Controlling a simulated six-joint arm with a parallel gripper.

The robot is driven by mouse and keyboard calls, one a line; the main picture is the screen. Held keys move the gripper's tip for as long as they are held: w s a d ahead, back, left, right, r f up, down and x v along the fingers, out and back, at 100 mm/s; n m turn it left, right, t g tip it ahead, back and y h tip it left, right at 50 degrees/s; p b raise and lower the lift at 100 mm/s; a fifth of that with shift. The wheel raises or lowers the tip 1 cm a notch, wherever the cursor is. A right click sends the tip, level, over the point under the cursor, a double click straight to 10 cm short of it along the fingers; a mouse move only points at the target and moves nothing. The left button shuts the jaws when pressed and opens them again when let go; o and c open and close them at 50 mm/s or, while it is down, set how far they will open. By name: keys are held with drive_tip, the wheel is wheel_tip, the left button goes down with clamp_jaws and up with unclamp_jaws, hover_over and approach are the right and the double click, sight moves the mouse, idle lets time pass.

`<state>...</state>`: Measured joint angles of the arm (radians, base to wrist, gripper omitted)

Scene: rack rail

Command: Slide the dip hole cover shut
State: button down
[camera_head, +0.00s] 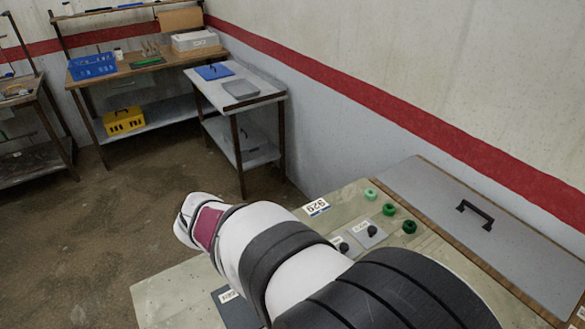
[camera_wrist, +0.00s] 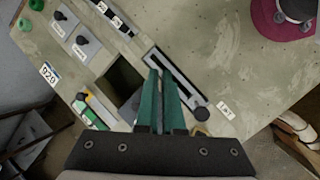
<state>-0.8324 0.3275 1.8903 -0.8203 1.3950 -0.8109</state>
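My gripper (camera_wrist: 161,74) shows in the wrist view as two teal fingers set close together, with nothing clearly seen between them. They point down at the grey-green panel top (camera_wrist: 215,55). A dark square opening (camera_wrist: 121,82), which looks like the dip hole, lies just left of the fingertips and is uncovered where I see it. A grey piece (camera_wrist: 130,106), perhaps part of the cover, shows at its lower edge, partly hidden by the left finger. Contact with it cannot be told. In the head view my arm hides the gripper and the opening.
A dark slot (camera_wrist: 178,73) and a black knob (camera_wrist: 200,113) are right of the fingers. Grey plates with black knobs (camera_wrist: 82,40) and a switch strip (camera_wrist: 116,18) lie at upper left. Green knobs (camera_head: 389,209) and a handled grey lid (camera_head: 500,235) border the panel.

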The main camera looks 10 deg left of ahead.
drive_tip(key=s+a+f+n+t, duration=0.1)
drive_tip(key=a+f+n+t, duration=0.1)
drive_tip(key=a+f+n, duration=0.35)
drive_tip(key=s+a+f+n+t, duration=0.1)
drive_tip(key=a+f+n+t, duration=0.15)
drive_tip(key=a+n, duration=0.65)
drive_tip(key=m, duration=0.3)
hover_over(237, 314)
drive_tip(key=shift+n, duration=0.25)
wheel_tip(237, 314, down, 7)
drive_tip(key=shift+f, duration=0.2)
drive_tip(key=shift+w+d+f, duration=0.15)
drive_tip(key=shift+w+d, duration=0.55)
drive_tip(key=shift+w, duration=0.35)
drive_tip(key=shift+w+d+f, duration=0.1)
drive_tip(key=shift+w+d, duration=0.25)
drive_tip(key=shift+w, duration=0.15)
drive_tip(key=w+d, duration=0.9)
drive_tip(key=shift+w+d, duration=0.25)
